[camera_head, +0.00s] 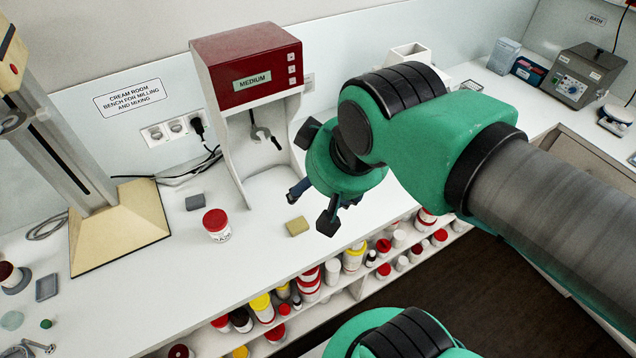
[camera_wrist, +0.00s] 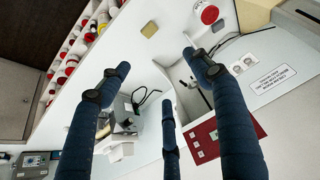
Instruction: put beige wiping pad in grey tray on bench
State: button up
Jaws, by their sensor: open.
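The beige wiping pad (camera_head: 297,226) lies flat on the white bench, near the front edge. It also shows at the top of the wrist view (camera_wrist: 149,29). My gripper (camera_head: 309,208) is open and empty, its dark fingers spread, above the bench and close to the pad in the head picture. In the wrist view its fingers (camera_wrist: 156,70) are wide apart, and the pad lies beyond their tips, not between them. A small grey tray (camera_head: 47,287) sits on the bench at the far left in the head view; it looks empty.
A red-lidded jar (camera_head: 217,225) and a grey block (camera_head: 194,202) stand left of the pad. The red-topped mixer (camera_head: 247,75) stands behind it. A tall stand with a beige base (camera_head: 118,228) lies between jar and tray. Shelves of jars (camera_head: 310,285) run below the bench edge.

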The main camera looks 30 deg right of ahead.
jog(key=shift+o, duration=0.4)
jog(key=shift+w, duration=0.15)
jog(key=w+f+n+g, duration=0.3)
jog(key=w+f+n, duration=0.3)
jog(key=w+f, duration=0.3)
jog(key=w+d+f+n+g+h, duration=0.1)
jog(key=w+f+n+g, duration=0.2)
jog(key=w+f+n, duration=0.4)
notch_tip(320, 180, down, 9)
jog(key=w, duration=0.2)
jog(key=shift+w+h+p, duration=0.3)
jog(key=shift+w+p, duration=0.1)
jog(key=shift+d+f, duration=0.1)
jog(key=shift+f, duration=0.15)
jog(key=b, duration=0.1)
send_over(295, 224)
jog(key=shift+f, duration=4.1)
